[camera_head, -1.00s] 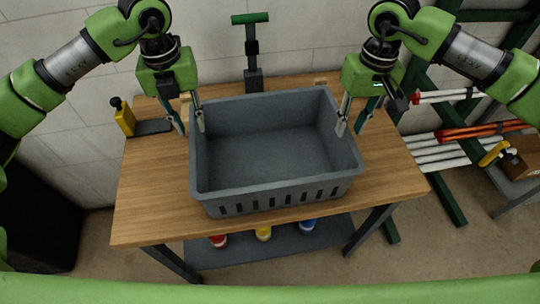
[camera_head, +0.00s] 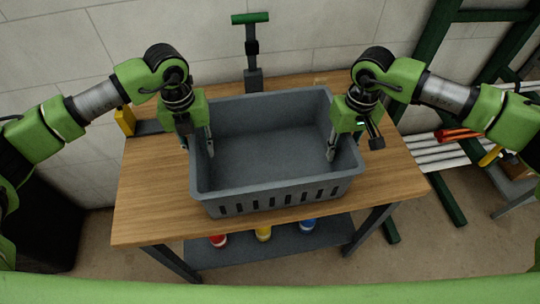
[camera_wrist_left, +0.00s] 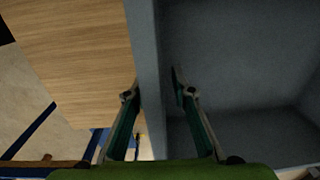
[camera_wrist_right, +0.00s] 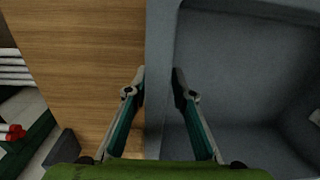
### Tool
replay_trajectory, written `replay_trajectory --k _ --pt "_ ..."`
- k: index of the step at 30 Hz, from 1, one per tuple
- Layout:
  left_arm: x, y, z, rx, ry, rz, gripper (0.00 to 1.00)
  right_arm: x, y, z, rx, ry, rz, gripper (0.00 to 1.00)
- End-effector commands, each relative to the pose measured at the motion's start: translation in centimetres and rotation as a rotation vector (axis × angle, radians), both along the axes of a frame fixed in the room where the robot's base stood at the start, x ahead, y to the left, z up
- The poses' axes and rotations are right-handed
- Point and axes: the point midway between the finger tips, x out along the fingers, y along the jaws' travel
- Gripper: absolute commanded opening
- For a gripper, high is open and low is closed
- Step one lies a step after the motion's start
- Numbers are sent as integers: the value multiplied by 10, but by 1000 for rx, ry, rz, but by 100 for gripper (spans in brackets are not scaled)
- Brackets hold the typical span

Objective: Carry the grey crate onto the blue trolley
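The grey crate (camera_head: 270,188) stands upright and empty on the wooden workbench (camera_head: 150,205). My left gripper (camera_head: 198,150) is at its left wall, one finger inside and one outside. In the left wrist view the fingers (camera_wrist_left: 155,90) stand apart around that wall, with a gap on the inner side. My right gripper (camera_head: 342,155) straddles the right wall the same way. In the right wrist view its fingers (camera_wrist_right: 158,80) are apart, close to the wall; contact cannot be made out. I cannot identify the blue trolley in any view.
A yellow-handled tool (camera_head: 125,120) lies at the bench's back left. A green-topped tool (camera_head: 250,50) stands behind the crate. Several tins, one yellow (camera_head: 263,232), sit on the lower shelf. White pipes (camera_head: 430,155) and a green rack (camera_head: 432,60) are at right.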

Motion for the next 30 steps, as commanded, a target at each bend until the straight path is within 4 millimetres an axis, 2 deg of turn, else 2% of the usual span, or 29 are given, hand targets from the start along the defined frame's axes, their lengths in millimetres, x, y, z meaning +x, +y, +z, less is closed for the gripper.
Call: replay_trajectory --k 1,2,3,17,23,30 --pt "0 0 0 0 0 0 11 0 0 0 0 0 0 11" --pt "0 0 0 0 0 0 3 0 0 0 0 0 0 3" --pt "0 0 0 0 0 0 0 0 0 0 0 0 0 0" --pt "0 0 4 -1 -1 0 0 1 0 4 0 -2 -1 0" --pt "0 0 16 -1 -1 0 0 1 0 16 0 -2 -1 0" --pt "0 0 39 -1 -1 0 0 1 0 39 0 -2 -1 0"
